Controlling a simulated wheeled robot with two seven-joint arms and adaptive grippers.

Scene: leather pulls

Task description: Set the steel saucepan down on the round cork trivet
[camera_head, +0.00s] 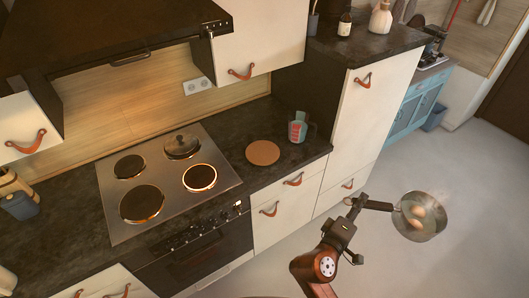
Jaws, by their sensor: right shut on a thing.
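The steel saucepan (421,232) is held out over the floor at the right of the head view. My right gripper (360,203) is shut on the saucepan's dark handle, and the pan stays clear of the counter. The round cork trivet (262,153) lies flat and bare on the dark counter, right of the hob, up and left of my gripper. My left gripper is not in view.
A steel hob (223,180) has several plates, some rims glowing orange, and a lid (182,146) on a rear plate. A tall cabinet (362,112) rises beside the counter's right end. The floor (470,160) is clear.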

